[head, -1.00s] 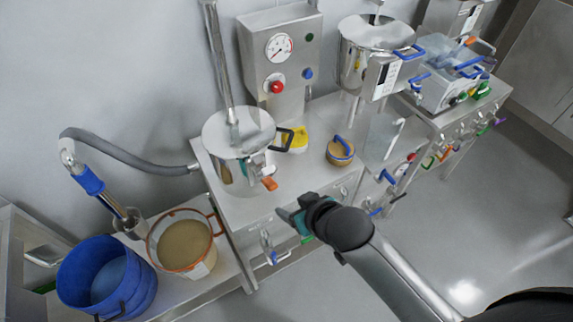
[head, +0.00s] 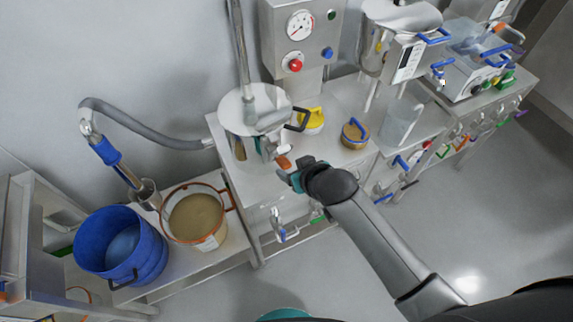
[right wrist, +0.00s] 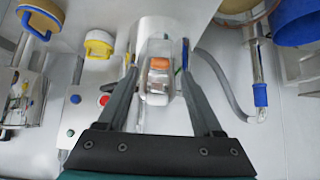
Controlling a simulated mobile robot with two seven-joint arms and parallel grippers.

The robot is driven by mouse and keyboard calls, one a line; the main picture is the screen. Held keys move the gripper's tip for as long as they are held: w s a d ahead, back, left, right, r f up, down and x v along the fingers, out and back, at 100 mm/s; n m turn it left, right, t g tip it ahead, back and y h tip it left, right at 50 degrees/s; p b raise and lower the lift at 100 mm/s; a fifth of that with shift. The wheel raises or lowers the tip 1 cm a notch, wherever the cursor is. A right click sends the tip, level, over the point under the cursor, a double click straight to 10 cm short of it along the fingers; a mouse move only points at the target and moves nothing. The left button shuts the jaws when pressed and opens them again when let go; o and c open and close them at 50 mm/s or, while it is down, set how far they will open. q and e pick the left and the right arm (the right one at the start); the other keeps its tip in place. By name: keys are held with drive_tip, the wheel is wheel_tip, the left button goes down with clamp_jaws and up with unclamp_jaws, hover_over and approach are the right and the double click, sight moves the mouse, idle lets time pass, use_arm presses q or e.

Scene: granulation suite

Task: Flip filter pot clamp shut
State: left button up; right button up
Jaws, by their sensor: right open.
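The filter pot is a steel vessel with a round lid (head: 238,108) on the bench at the left; my gripper and the clamp hide part of its front. Its clamp, a steel lever with an orange tip (head: 284,163), sticks out at the front; whether it is latched I cannot tell. My right gripper (head: 294,176) is open and empty, just in front of the orange tip. In the right wrist view the clamp's orange tip (right wrist: 159,64) shows between the spread fingers (right wrist: 158,82), with no clear contact. My left gripper is not in view.
A gauge panel with a red button (head: 296,65) stands behind the pot. A yellow-lidded container (head: 312,118) and a brown round pot with a blue handle (head: 355,135) sit to its right. A blue bucket (head: 120,245) and a tan-filled pail (head: 196,215) stand lower left.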

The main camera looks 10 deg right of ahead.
sight(287, 166)
drive_tip(key=shift+b+x, duration=0.5)
drive_tip(key=shift+x, duration=2.4)
drive_tip(key=shift+c, duration=0.2)
clamp_jaws()
